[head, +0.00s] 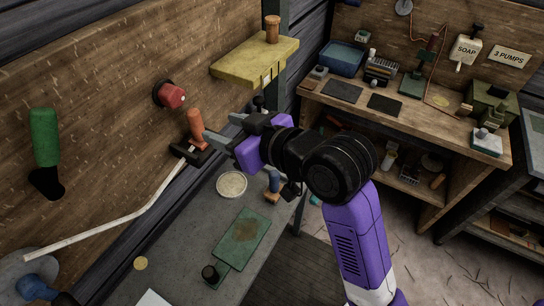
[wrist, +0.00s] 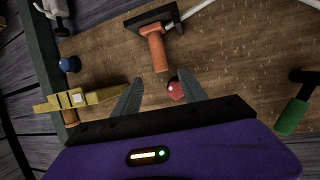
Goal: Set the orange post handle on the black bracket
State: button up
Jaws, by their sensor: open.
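The orange post handle (head: 196,122) stands on the black bracket (head: 188,155), tilted slightly in the picture, its lower end meeting the bracket. In the wrist view the handle (wrist: 157,52) extends from the bracket (wrist: 140,23) toward my gripper. My gripper (head: 218,128) is open, its grey fingers just right of the handle in the head view. I cannot tell how firmly the handle sits.
A red knob (head: 171,95) sticks out of the wooden wall close by. A white rod (head: 115,220) runs from the bracket to the lower left. A yellow shelf (head: 250,62) bears a brown-orange cylinder (head: 272,29). A green handle (head: 45,138) hangs on the wall at left.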

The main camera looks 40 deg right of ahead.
jog(key=s+f+m+h, duration=0.2)
jog(key=s+f, duration=1)
jog(key=s, duration=0.1)
jog(key=s+a+t, duration=0.1)
jog(key=s, duration=1.8)
jog(key=shift+s+a+n, duration=0.2)
jog(key=shift+s+n, duration=0.05)
jog(key=shift+n, duration=0.05)
jog(key=shift+f, duration=0.15)
